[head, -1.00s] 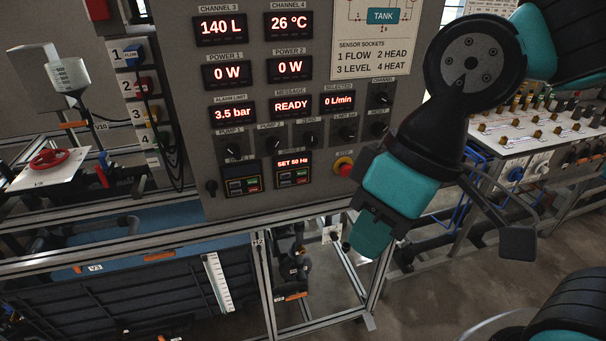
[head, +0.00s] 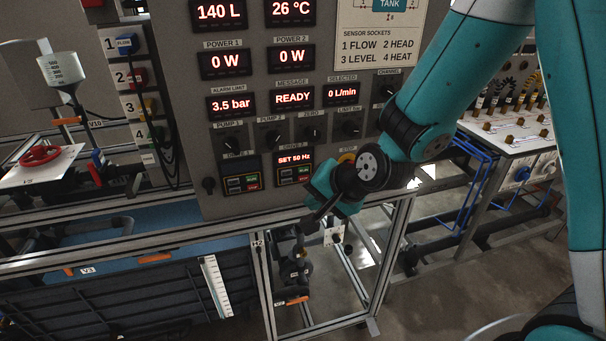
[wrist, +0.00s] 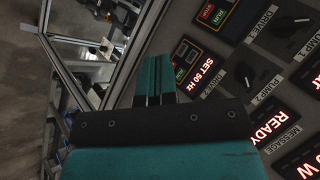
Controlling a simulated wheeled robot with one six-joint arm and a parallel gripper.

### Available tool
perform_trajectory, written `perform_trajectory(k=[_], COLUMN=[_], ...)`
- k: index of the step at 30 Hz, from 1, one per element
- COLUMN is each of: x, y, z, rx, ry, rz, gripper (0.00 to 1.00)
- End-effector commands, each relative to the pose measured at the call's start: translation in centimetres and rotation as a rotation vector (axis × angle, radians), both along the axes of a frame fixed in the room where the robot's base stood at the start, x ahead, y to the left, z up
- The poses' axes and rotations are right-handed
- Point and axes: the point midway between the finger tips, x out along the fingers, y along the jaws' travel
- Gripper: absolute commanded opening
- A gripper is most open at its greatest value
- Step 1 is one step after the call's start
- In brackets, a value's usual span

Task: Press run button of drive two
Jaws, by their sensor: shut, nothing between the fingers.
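Drive two (head: 295,167) is the right one of two small drive units low on the grey panel. It has a lit "SET 50 Hz" display and a keypad with a green run button (head: 303,171) above a red stop button. My gripper (head: 322,184) is just right of and below drive two, in front of the panel. In the wrist view the shut, empty fingers (wrist: 154,70) reach toward the panel beside drive two's keypad (wrist: 187,53). The head view does not clearly show the fingertips, and I cannot tell whether they touch the panel.
Drive one (head: 242,180) sits left of drive two. Selector knobs (head: 272,138) and lit displays are above. The stop button (head: 347,158) is partly hidden by my arm. An aluminium frame rail (head: 190,237) runs below the panel.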

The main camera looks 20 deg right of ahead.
Motion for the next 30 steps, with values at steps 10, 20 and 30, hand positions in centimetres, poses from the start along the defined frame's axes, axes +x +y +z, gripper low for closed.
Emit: perform_trajectory(k=[10,20,30], x=[2.9,3.0,6.1], y=[-2.1,-2.0,-2.2], z=[-4.4,-4.3,-4.2], rx=[0.112,0.112,0.112], ry=[-0.051,-0.053,-0.055], rz=[-0.236,-0.237,-0.238], gripper=[0.00,0.00,0.00])
